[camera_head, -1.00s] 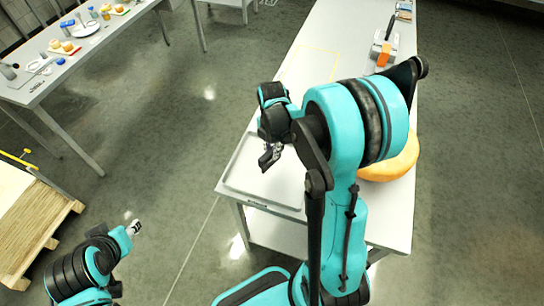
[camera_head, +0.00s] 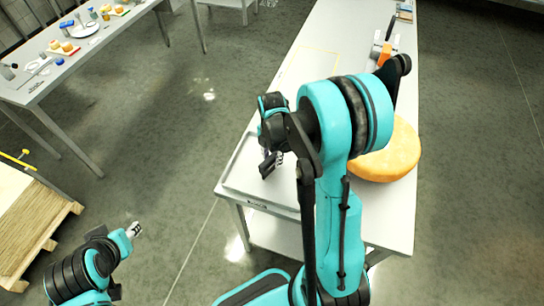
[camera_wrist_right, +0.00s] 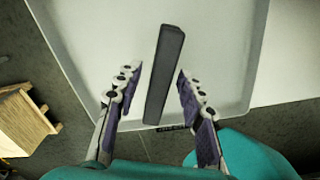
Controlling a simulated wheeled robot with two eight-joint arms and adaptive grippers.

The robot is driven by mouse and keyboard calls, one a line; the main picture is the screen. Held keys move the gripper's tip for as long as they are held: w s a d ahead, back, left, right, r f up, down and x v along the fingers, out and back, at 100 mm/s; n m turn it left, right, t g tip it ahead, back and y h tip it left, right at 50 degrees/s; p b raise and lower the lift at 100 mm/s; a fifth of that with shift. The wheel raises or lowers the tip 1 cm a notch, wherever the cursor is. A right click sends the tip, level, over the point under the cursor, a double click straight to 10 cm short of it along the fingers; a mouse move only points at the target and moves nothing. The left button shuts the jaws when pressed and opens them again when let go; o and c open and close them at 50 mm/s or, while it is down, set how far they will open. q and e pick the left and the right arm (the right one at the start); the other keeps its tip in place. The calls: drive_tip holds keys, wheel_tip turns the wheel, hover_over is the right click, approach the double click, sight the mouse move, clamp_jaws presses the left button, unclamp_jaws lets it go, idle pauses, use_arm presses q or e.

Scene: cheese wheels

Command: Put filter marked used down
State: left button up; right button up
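A dark grey bar-shaped block, which I take to be the filter (camera_wrist_right: 165,75), lies between my right gripper's fingers in the right wrist view, over a pale shallow tray (camera_wrist_right: 222,60). My right gripper (camera_wrist_right: 158,72) has its fingers apart, with a clear gap on the block's left; the right fingertip is close to it. No mark is readable on the block. In the head view my right gripper (camera_head: 274,158) is above the tray (camera_head: 236,178) at the table's near left corner, with the dark block (camera_head: 266,167) at its fingers. My left gripper (camera_head: 134,229) is low at left, empty.
An orange cheese wheel (camera_head: 388,152) sits on the white table (camera_head: 325,40), partly behind my right arm. A tool with an orange part (camera_head: 384,52) lies farther back. A second table with small items (camera_head: 65,70) and a wooden pallet (camera_head: 35,230) stand left.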

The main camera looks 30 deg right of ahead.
drive_tip(key=shift+r, duration=0.15)
wheel_tip(320, 180, up, 12)
drive_tip(key=f+p, duration=0.1)
drive_tip(key=p, duration=0.2)
drive_tip(key=s+a+r+m+t, duration=0.7)
drive_tip(key=s+a+m, duration=0.3)
drive_tip(key=m, duration=1.1)
drive_tip(key=shift+s+a+r+m, duration=0.3)
drive_tip(key=shift+s, duration=0.15)
